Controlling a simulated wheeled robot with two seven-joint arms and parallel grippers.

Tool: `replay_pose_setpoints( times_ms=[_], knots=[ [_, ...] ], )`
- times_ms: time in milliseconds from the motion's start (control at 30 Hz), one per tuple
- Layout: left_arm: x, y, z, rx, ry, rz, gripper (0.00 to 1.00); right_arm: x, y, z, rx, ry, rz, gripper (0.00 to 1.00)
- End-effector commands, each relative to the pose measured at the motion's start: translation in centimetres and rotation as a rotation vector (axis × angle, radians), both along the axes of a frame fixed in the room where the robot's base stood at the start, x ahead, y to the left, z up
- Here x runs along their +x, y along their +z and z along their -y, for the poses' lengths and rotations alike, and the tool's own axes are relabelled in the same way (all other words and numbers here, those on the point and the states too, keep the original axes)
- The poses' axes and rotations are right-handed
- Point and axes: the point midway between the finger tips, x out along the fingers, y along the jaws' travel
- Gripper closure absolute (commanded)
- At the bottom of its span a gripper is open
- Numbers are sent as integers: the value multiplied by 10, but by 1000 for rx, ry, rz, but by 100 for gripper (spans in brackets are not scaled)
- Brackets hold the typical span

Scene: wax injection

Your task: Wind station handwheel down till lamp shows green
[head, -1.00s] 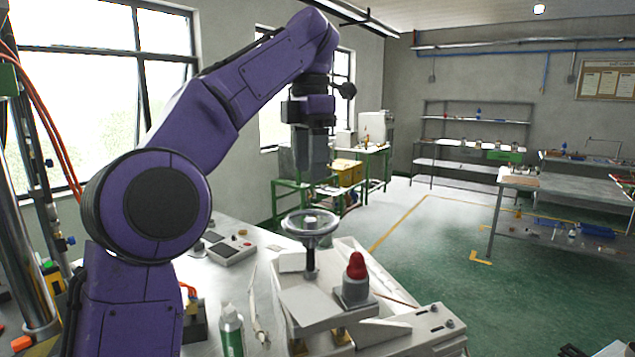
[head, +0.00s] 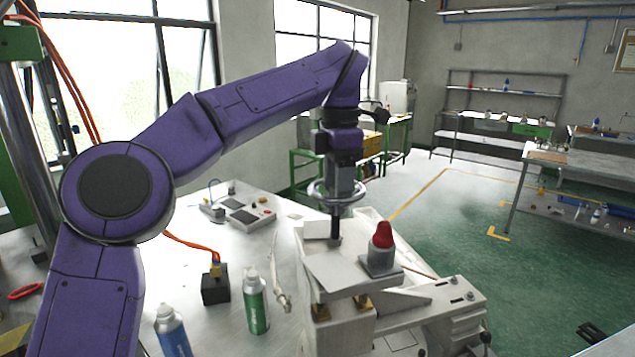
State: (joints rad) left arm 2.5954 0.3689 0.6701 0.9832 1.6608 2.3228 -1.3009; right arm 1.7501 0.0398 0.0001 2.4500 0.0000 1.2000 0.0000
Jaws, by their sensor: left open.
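The handwheel (head: 322,197) is a pale metal ring on a dark upright spindle, on top of the light grey wax station (head: 340,272). The lamp (head: 382,236) stands on a grey base on the station's top, right of the spindle, and its dome is red. My left gripper (head: 339,192) hangs pointing down right at the handwheel, overlapping it in the head view. It is open. Its fingertips are hard to make out against the wheel, so I cannot tell whether they touch the rim. My right gripper is out of view.
A green-labelled can (head: 256,303), a blue-labelled can (head: 172,333) and a small black block with a brass fitting (head: 215,287) stand left of the station. A control box (head: 248,214) lies behind on the bench.

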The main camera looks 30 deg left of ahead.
Motion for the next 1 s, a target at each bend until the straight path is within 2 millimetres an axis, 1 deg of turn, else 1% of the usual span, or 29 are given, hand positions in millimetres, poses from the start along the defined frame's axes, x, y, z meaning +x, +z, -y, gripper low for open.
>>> replay_pose_setpoints(
  times_ms=[167,200,267,300,333,667,867,1000],
  knots=[
    [-1,0,-1,0,2,0,47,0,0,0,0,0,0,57],
    [-1,0,-2,0,3,0,60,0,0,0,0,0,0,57],
    [-1,0,-2,-1,3,-1,80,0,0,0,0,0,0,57],
    [-1,0,-3,0,4,0,93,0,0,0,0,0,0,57],
    [-1,0,-3,-1,5,-1,100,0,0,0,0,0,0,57],
    [-1,1,-4,0,36,0,100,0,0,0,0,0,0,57],
    [-1,1,-4,-1,136,1,100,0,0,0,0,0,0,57],
    [-1,2,-4,-1,247,2,100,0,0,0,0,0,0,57]
  ],
)
